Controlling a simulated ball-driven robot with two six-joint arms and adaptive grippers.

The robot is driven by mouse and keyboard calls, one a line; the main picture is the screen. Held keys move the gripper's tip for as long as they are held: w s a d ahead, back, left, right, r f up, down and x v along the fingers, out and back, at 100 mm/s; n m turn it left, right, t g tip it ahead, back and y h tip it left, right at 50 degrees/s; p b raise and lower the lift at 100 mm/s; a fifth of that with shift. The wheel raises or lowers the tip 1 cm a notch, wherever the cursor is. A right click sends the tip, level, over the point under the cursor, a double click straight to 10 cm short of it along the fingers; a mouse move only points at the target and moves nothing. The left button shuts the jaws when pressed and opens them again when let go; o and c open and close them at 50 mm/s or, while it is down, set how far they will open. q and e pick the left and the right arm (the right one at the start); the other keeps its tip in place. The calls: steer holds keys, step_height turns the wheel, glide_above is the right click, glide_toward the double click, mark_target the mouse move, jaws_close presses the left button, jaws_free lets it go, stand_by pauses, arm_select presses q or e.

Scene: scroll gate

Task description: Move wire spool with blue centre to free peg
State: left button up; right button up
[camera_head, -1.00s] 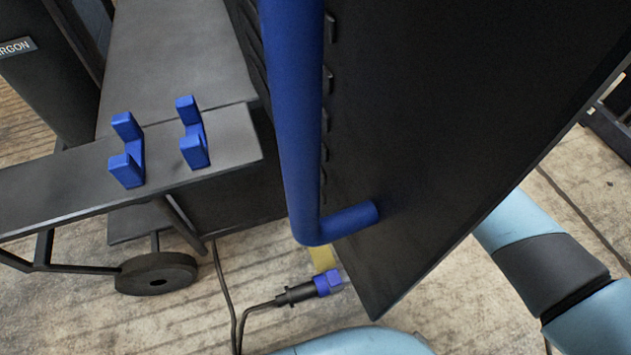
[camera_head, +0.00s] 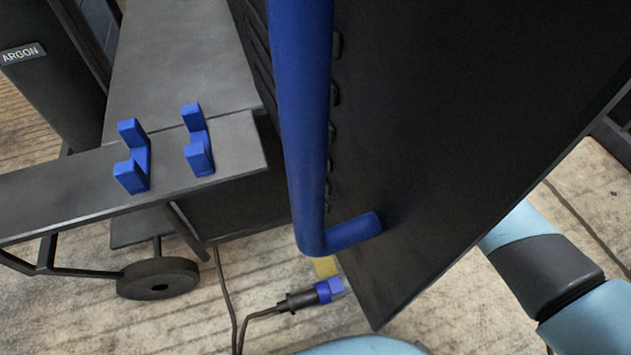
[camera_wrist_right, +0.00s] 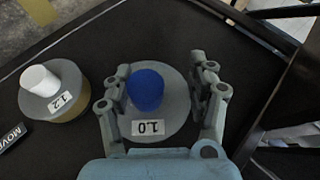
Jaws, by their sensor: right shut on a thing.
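The wire spool with the blue centre (camera_wrist_right: 146,90) has a grey round flange and a small white number label, and shows in the right wrist view. My right gripper (camera_wrist_right: 161,70) is shut on it, with one finger on each side of the flange. A second spool (camera_wrist_right: 55,92) with a white centre and a tan side stands to the left on the dark surface. No free peg can be made out. The head view shows neither spool and neither gripper.
A large dark panel with a blue tubular handle (camera_head: 300,130) fills the head view's middle and right. A cart (camera_head: 120,190) with two blue cradles (camera_head: 198,150) stands left. A cable plug (camera_head: 315,295) lies on the floor. The wrist view shows a dark surface with a raised edge.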

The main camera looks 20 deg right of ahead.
steer(key=shift+w+r, duration=0.15)
steer(key=shift+w, duration=0.8)
stand_by(1.2)
steer(key=shift+w, duration=0.25)
stand_by(0.4)
steer(key=shift+w, duration=0.2)
stand_by(0.9)
steer(key=o, duration=1.8)
steer(key=shift+s, duration=0.1)
